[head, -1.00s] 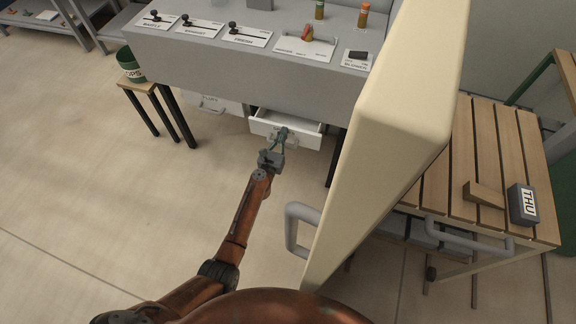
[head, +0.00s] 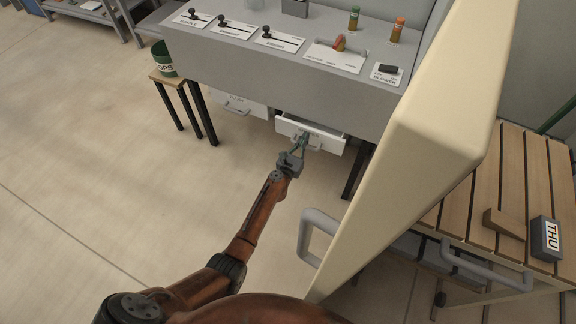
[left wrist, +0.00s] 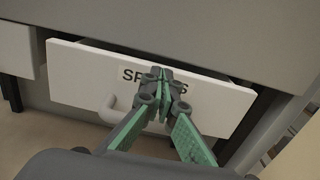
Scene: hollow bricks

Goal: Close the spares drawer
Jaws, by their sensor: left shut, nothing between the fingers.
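The spares drawer (head: 329,144) is a white drawer under the grey bench, partly pulled out, with a strip of its inside showing in the head view. In the left wrist view its white front (left wrist: 86,80) fills the middle, with a partly covered "SPARES" label and a pale handle (left wrist: 109,108). My left gripper (head: 299,141) is shut and empty, with its tips at the drawer front. In the left wrist view the green-padded fingers (left wrist: 162,80) meet over the label; I cannot tell whether they touch it. My right gripper is out of view.
A second white drawer (head: 246,106), flush under the bench (head: 280,85), is left of the spares drawer. A large cream panel (head: 415,150) with a grey handle (head: 315,237) stands close on the right. A slatted table (head: 484,190) is beyond it.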

